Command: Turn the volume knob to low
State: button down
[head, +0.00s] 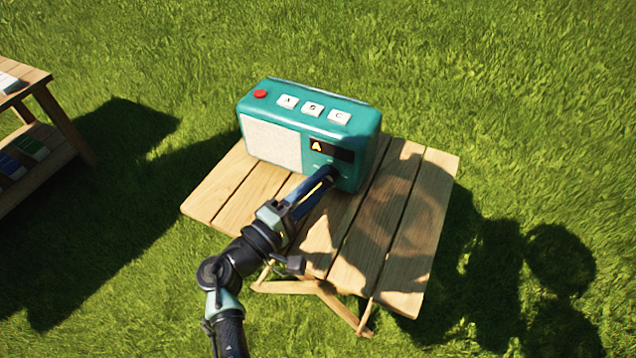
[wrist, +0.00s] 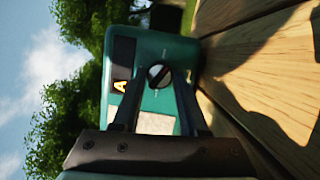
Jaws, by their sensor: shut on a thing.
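A teal radio (head: 362,127) stands upright on a slatted wooden table (head: 215,190); the wrist view shows its front turned sideways (wrist: 170,47). Its dark volume knob (wrist: 158,76) sits on the front below the display, with a pale line across its face at a slant. My gripper (head: 327,175) reaches to the lower right of the radio's front. In the wrist view its two fingers (wrist: 160,80) are on either side of the knob and shut on it. The gripper hides the knob in the head view. Marks around the knob are too small to read.
The radio's top has a red button (head: 260,94) and white buttons A, B and C (head: 313,109). Its display (head: 332,150) shows an orange A. A wooden shelf table (head: 55,125) stands on the grass at far left. The table's right side is bare.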

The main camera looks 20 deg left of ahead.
dwell(0.4)
jog(key=shift+c, duration=2.2)
grip_release()
jog(key=p+v, duration=0.2)
jog(key=v, duration=1.1)
jog(key=shift+d+p, duration=0.1)
jog(key=shift+p, duration=0.3)
